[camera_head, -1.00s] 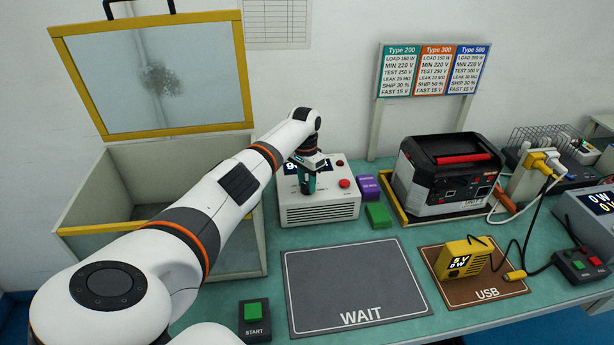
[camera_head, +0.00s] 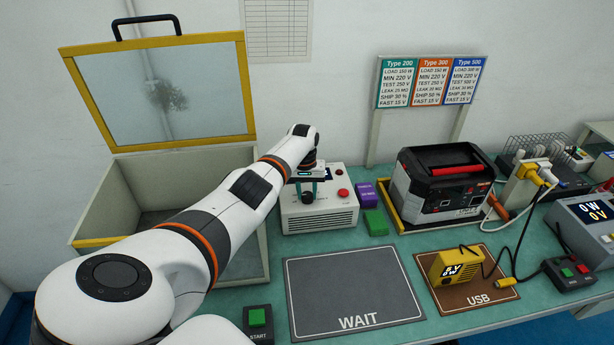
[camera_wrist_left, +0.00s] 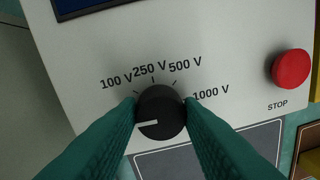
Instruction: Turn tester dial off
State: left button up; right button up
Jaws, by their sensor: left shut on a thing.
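The tester is a light grey box (camera_head: 325,218) at the back of the bench, with a dark display and a red STOP button (camera_head: 343,193). Its black round dial (camera_wrist_left: 160,112) shows in the left wrist view, below the labels 100 V, 250 V, 500 V and 1000 V. The dial's white pointer line points left and slightly down, below the 100 V mark. My left gripper (camera_head: 308,194) is shut on the dial, with one teal finger on each side of it. The fingers hide the dial's lower surroundings. My right gripper is not in view.
An open yellow-framed box (camera_head: 95,241) stands left of the tester. A purple block (camera_head: 367,193) and a green block (camera_head: 376,222) are close to its right. A black power station (camera_head: 445,185) is farther right. The WAIT mat (camera_head: 350,290) in front is bare.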

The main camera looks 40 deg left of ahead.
aim_at(305, 194)
pick_arm(q)
jog(key=shift+w+r+n, duration=0.1)
jog(key=shift+r+n, duration=0.05)
jog(key=shift+n, duration=0.15)
jog(key=o, duration=1)
jog(key=shift+r, duration=0.3)
jog(key=r, duration=1.1)
jog(key=shift+s+a+r, duration=0.15)
jog(key=shift+s+a, duration=0.1)
jog(key=shift+a, duration=0.05)
